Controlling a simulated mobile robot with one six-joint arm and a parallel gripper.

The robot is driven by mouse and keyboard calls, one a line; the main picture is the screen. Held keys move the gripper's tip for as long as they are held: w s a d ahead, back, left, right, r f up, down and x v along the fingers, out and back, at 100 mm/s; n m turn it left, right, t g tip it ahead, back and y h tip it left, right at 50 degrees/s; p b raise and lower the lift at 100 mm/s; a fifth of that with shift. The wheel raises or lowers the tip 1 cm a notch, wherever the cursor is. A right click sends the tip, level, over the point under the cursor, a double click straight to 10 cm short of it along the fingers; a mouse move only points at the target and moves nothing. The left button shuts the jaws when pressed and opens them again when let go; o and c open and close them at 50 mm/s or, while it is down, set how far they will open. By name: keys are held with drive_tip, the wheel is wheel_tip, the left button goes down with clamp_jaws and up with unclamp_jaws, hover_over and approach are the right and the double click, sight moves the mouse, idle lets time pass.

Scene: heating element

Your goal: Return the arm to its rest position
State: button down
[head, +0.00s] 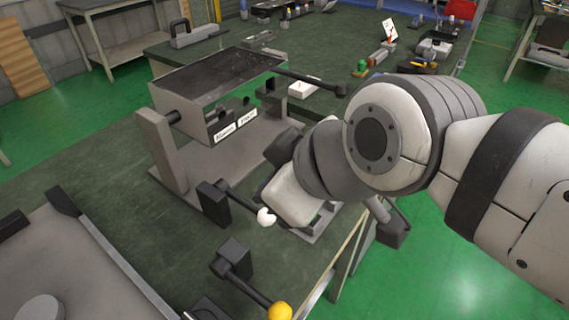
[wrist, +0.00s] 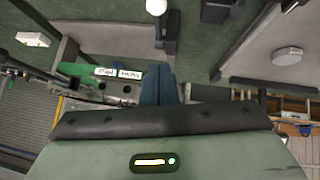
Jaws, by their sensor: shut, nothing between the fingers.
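My gripper (wrist: 158,86) shows in the wrist view with its blue-grey fingers together and nothing between them. In the head view my arm reaches in from the right and bends over the table edge. The arm's own links hide most of my gripper there. The heating unit, a dark-topped metal box (head: 205,97) on an upright stand, is left of the arm. Two white labels (head: 235,125) are on its front. A lever with a white knob (head: 266,217) stands in front of it, close to my arm. The white knob also shows in the wrist view (wrist: 157,7).
A lever with a yellow knob (head: 280,311) is at the front edge. A grey tray-like fixture (head: 75,262) fills the lower left. A bar with a dark knob (head: 341,90) sticks out from the box towards my arm. Small items lie at the back. Green floor (head: 465,275) is clear at right.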

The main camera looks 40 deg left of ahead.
drive_tip(key=shift+d+r, duration=0.35)
idle(0.3)
drive_tip(key=w+d+f+m+t+h+p, duration=0.3)
drive_tip(key=w+d+m+h+p, duration=0.3)
drive_tip(key=w+d+m, duration=0.75)
drive_tip(key=d+f+m+g+h+p, duration=0.1)
drive_tip(key=d+m+p, duration=0.5)
drive_tip(key=d, duration=1.6)
drive_tip(key=shift+w+d+f+g+h, duration=0.2)
drive_tip(key=shift+d+f+g+h, duration=0.2)
drive_tip(key=shift+h, duration=0.3)
